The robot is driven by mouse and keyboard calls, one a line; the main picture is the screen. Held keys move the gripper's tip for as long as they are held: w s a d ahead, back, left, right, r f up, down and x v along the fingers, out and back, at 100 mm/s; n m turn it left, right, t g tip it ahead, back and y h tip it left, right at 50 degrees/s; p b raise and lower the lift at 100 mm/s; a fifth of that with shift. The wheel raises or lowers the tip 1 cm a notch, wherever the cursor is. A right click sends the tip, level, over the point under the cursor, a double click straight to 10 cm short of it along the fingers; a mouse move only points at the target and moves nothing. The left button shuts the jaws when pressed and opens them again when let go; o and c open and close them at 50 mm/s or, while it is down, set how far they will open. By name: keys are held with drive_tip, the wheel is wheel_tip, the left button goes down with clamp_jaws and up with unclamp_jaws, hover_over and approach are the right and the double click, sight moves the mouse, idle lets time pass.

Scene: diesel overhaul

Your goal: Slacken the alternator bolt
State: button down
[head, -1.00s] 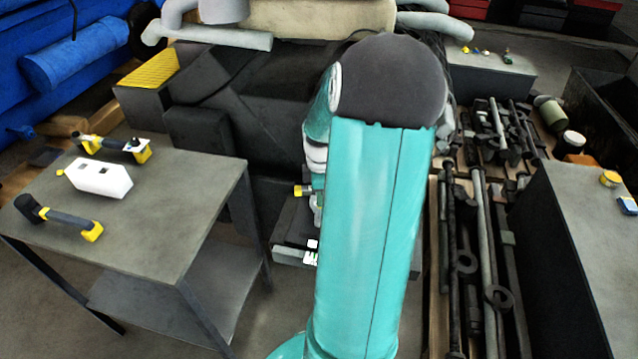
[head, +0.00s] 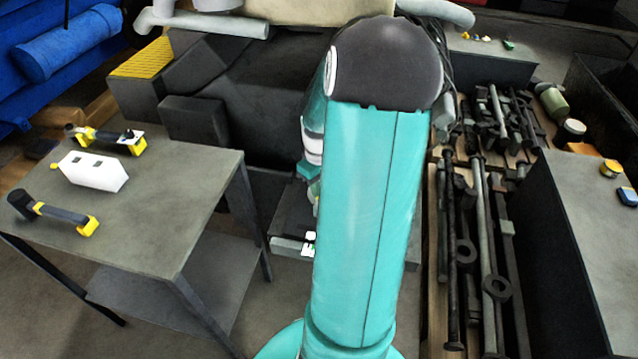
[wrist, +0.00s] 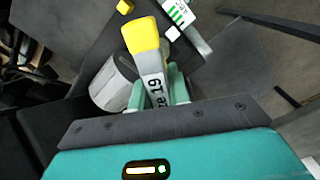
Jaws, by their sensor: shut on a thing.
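In the wrist view my gripper (wrist: 157,92) is shut on a tool with a grey body, a yellow end and black lettering that ends in "19"; I call it the 19 wrench (wrist: 143,38). The wrench points away from the gripper, its yellow end over a dark surface. A pale grey cylinder (wrist: 110,86) is just left of the fingers; I cannot tell whether it is the alternator. No bolt can be made out. In the head view my teal arm hides most of the gripper and the wrench.
A grey table (head: 150,245) at the left bears a white case (head: 92,171) and two yellow-and-black tools, one of them a front tool (head: 55,213). Dark bars and rods (head: 480,220) lie right of my arm. A grey bench (head: 590,240) stands at the far right.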

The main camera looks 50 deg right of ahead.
drive_tip(key=m, duration=0.6)
drive_tip(key=shift+f, duration=0.35)
drive_tip(key=m, duration=0.5)
drive_tip(key=shift+f+m, duration=0.3)
drive_tip(key=shift+f, duration=0.1)
drive_tip(key=m, duration=0.5)
drive_tip(key=shift+w+f+m, duration=0.15)
drive_tip(key=shift+f+m, duration=0.15)
drive_tip(key=shift+f, duration=0.05)
drive_tip(key=m, duration=0.3)
drive_tip(key=f+m, duration=0.1)
drive_tip(key=m, duration=0.2)
wheel_tip(320, 180, down, 2)
drive_tip(key=shift+f+m, duration=0.1)
drive_tip(key=shift+m, duration=0.2)
drive_tip(key=shift+f, duration=0.45)
